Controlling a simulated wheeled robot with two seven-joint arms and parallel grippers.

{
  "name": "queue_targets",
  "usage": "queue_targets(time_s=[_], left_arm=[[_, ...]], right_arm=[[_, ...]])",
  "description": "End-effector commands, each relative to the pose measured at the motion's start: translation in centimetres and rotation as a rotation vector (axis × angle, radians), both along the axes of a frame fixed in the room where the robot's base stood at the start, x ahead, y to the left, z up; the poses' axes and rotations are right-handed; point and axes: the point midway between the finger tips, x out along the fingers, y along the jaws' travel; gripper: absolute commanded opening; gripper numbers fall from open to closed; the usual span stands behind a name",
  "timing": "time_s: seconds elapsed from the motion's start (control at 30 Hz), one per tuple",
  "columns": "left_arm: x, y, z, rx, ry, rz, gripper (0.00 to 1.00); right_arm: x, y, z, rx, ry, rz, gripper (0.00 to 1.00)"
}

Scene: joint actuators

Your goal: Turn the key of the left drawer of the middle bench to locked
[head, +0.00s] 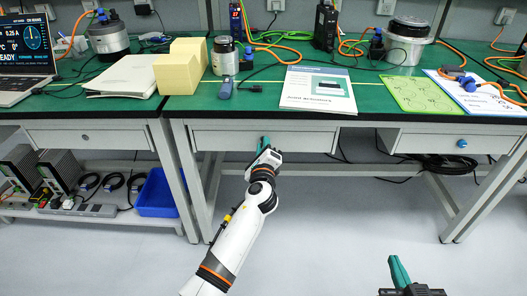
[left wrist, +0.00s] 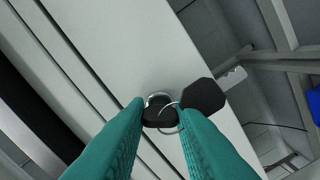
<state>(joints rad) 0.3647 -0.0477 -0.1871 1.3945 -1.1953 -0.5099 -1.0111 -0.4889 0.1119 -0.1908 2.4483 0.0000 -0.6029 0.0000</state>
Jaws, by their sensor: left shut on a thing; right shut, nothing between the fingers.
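The left drawer (head: 222,141) of the middle bench is a pale grey front under the green worktop. My left gripper (head: 265,143) is at this drawer front, and its fingers hide the lock in the head view. In the left wrist view, my teal left fingers (left wrist: 160,122) are shut on the black key (left wrist: 153,114) at the drawer face. A metal ring on the key carries a black tag (left wrist: 204,97). The lock slot is hidden, so the key's turn cannot be told. My right gripper (head: 400,272) is shut and empty, low at the right, away from the bench.
The right drawer (head: 446,144) of the middle bench has a blue round piece (head: 461,143). Black cables (head: 440,162) hang under the bench. A blue bin (head: 158,196) sits on the left shelf.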

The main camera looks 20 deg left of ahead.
Motion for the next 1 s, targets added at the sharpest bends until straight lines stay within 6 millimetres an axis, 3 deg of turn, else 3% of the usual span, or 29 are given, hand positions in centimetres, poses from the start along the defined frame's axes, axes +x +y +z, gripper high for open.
queue_targets(time_s=[0.2,0.5,0.73,1.0], left_arm=[[0.0,0.0,-0.3,-0.199,-0.057,0.001,0.00],[0.0,0.0,-0.2,-0.427,-0.122,0.001,0.00],[0.0,0.0,-0.1,-0.540,-0.155,0.000,0.00],[0.0,0.0,-0.1,-0.598,-0.171,0.001,0.00]], right_arm=[[0.9,1.0,4.0,0.069,-0.273,0.018,0.00],[0.1,1.5,8.8,0.152,-0.583,0.036,0.00],[-1.0,1.6,10.9,0.194,-0.730,0.043,0.00],[-1.6,1.5,12.0,0.214,-0.804,0.046,0.00]])
